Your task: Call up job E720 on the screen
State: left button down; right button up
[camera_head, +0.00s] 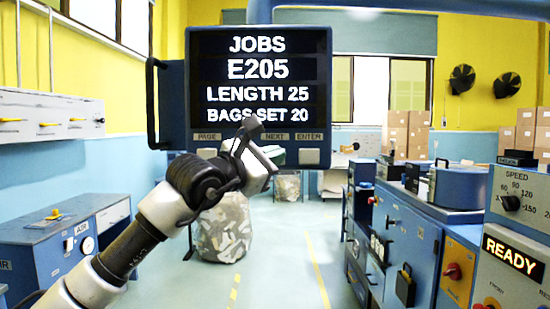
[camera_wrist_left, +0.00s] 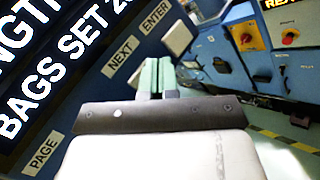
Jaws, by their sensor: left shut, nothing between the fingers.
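The screen (camera_head: 260,75) is a dark panel in a blue housing, reading JOBS, E205, LENGTH 25, BAGS SET 20. Below it are the PAGE button (camera_head: 207,153) and the ENTER button (camera_head: 309,157), under their labels. The NEXT label (camera_head: 275,137) shows, but my left gripper (camera_head: 270,155) mostly hides the button beneath it. In the left wrist view, my shut, empty fingers (camera_wrist_left: 155,78) lie over the place below the NEXT label (camera_wrist_left: 122,50). The ENTER button (camera_wrist_left: 178,38) is clear beside them. I cannot tell whether the fingertips touch a button. My right gripper is not in view.
Blue machine cabinets (camera_head: 405,240) stand on the right, with a READY display (camera_head: 512,254) and a speed dial (camera_head: 511,203). A blue bench (camera_head: 65,240) stands on the left. The floor between has yellow lines and open room.

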pick_arm(q)
jog(key=shift+w, duration=0.15)
jog(key=shift+w, duration=0.3)
dwell(0.3)
jog(key=shift+w+r+p, duration=0.1)
jog(key=shift+w+p, duration=0.3)
jog(key=shift+p, duration=0.15)
dwell(0.5)
jog(key=s+b, duration=0.1)
jog(key=b, duration=0.1)
jog(key=shift+s+b, duration=0.3)
dwell(0.5)
